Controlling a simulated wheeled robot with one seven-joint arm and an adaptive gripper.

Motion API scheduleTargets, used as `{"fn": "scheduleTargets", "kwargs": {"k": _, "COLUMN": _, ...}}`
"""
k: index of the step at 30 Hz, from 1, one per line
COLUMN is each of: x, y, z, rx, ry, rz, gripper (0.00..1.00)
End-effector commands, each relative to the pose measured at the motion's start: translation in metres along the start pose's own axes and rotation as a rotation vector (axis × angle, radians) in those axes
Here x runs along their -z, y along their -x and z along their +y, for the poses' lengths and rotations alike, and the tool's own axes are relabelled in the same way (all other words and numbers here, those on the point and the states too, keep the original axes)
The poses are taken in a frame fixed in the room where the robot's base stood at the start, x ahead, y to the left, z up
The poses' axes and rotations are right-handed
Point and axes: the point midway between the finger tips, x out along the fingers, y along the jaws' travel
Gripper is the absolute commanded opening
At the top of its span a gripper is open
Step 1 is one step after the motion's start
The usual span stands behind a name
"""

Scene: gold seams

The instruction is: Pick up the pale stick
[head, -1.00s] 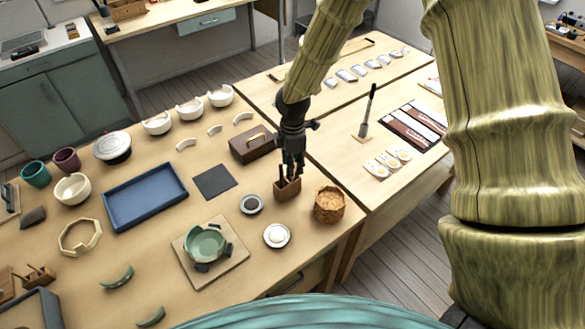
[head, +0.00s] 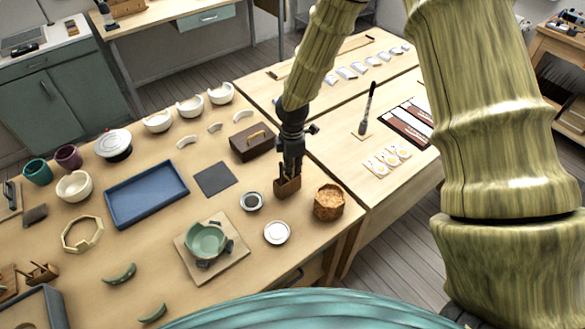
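My gripper (head: 291,172) is black and points straight down at the right part of the near table. Its fingers reach into the top of a small brown wooden holder (head: 287,189). Whether the fingers are open or shut is too small and dark to tell. I cannot make out a pale stick; the gripper covers the holder's opening.
A woven basket (head: 329,203) stands close right of the holder. A small dark-centred dish (head: 252,202) and a white dish (head: 277,232) lie left and in front. A brown box with a handle (head: 253,143) stands behind left. A brush (head: 367,109) stands upright on the farther table.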

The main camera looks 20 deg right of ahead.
Motion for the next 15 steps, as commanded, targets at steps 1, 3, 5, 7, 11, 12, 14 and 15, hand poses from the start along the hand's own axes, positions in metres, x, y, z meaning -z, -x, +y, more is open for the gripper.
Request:
{"fn": "scheduleTargets", "kwargs": {"k": 1, "x": 0.0, "y": 0.0, "z": 0.0, "rx": 0.0, "ry": 0.0, "rz": 0.0, "gripper": 0.0}}
{"fn": "scheduleTargets", "kwargs": {"k": 3, "x": 0.0, "y": 0.0, "z": 0.0, "rx": 0.0, "ry": 0.0, "rz": 0.0, "gripper": 0.0}}
{"fn": "scheduleTargets", "kwargs": {"k": 5, "x": 0.0, "y": 0.0, "z": 0.0, "rx": 0.0, "ry": 0.0, "rz": 0.0, "gripper": 0.0}}
{"fn": "scheduleTargets", "kwargs": {"k": 7, "x": 0.0, "y": 0.001, "z": 0.0, "rx": 0.0, "ry": 0.0, "rz": 0.0, "gripper": 0.0}}
{"fn": "scheduleTargets", "kwargs": {"k": 11, "x": 0.0, "y": 0.006, "z": 0.001, "rx": -0.002, "ry": -0.001, "rz": 0.001, "gripper": 0.0}}
{"fn": "scheduleTargets", "kwargs": {"k": 12, "x": 0.0, "y": 0.009, "z": 0.001, "rx": -0.002, "ry": -0.001, "rz": 0.001, "gripper": 0.0}}
{"fn": "scheduleTargets", "kwargs": {"k": 14, "x": 0.0, "y": 0.015, "z": 0.001, "rx": -0.002, "ry": -0.001, "rz": 0.001, "gripper": 0.0}}
{"fn": "scheduleTargets", "kwargs": {"k": 15, "x": 0.0, "y": 0.02, "z": 0.001, "rx": -0.002, "ry": -0.001, "rz": 0.001, "gripper": 0.0}}
